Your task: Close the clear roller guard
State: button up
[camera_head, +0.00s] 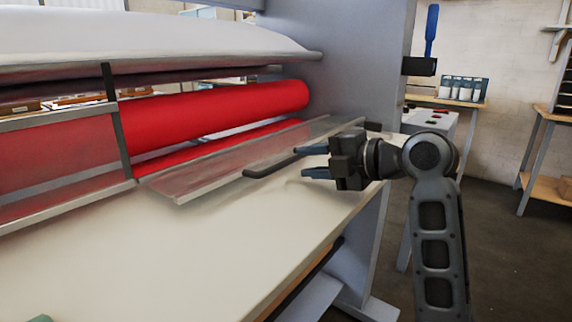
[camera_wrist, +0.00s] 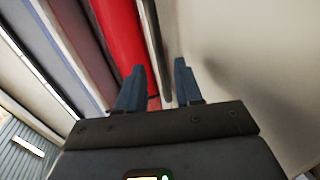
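The clear roller guard (camera_head: 225,163) is a see-through panel folded down and outward, lying low over the pale table in front of the red rollers. A dark bar handle (camera_head: 268,166) runs along its front edge. My gripper (camera_head: 301,161) is at the right end of this handle, its two blue fingers apart. In the wrist view the fingers of my gripper (camera_wrist: 160,66) are open, and the dark handle (camera_wrist: 154,40) runs towards the gap between them. Whether a finger touches the handle cannot be told.
A red roller (camera_head: 215,108) lies behind the guard. Another clear panel (camera_head: 60,155) stands upright at the left. The grey machine side (camera_head: 355,70) rises behind my gripper. The pale table (camera_head: 190,250) is clear in front.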

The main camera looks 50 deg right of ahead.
aim_at(291, 161)
jog(key=shift+x, duration=3.1)
grip_shut()
